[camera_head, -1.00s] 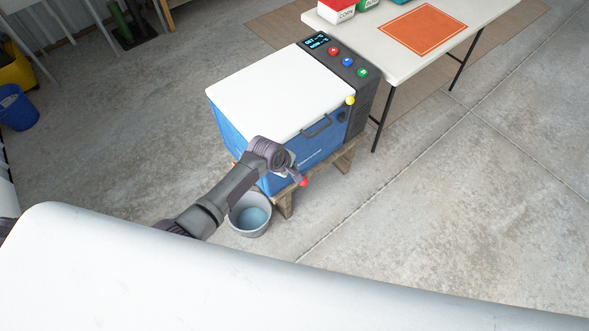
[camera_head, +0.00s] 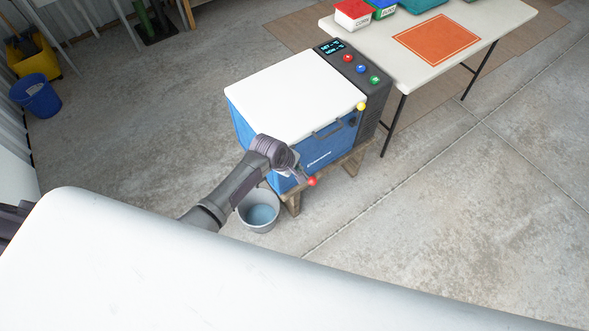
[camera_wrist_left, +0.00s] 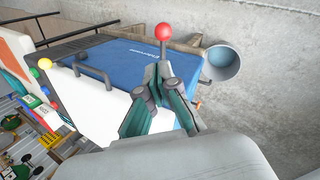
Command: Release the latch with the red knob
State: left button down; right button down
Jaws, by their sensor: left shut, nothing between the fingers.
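The red knob (camera_head: 312,181) is a small red ball on a short dark stem, in front of the blue cooler (camera_head: 318,152). In the left wrist view the red knob (camera_wrist_left: 163,31) stands just beyond the fingertips, its stem in line with them. My left gripper (camera_head: 300,172) is beside the cooler's front; it also shows in the left wrist view (camera_wrist_left: 162,70). It is shut and holds nothing. I cannot tell whether its tips touch the stem. The cooler's white lid (camera_head: 290,95) lies down. The latch body is hidden by the gripper. My right gripper is out of view.
The cooler stands on a wooden stand (camera_head: 293,203). A grey bucket (camera_head: 258,210) is on the floor close to my left arm. A white table (camera_head: 480,25) stands beyond, with an orange mat and boxes. The floor at right is clear.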

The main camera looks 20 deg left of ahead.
pick_arm(q)
jog(key=s+r, duration=0.4)
jog(key=r, duration=0.1)
jog(key=shift+s+d+r, duration=0.2)
jog(key=shift+d, duration=0.15)
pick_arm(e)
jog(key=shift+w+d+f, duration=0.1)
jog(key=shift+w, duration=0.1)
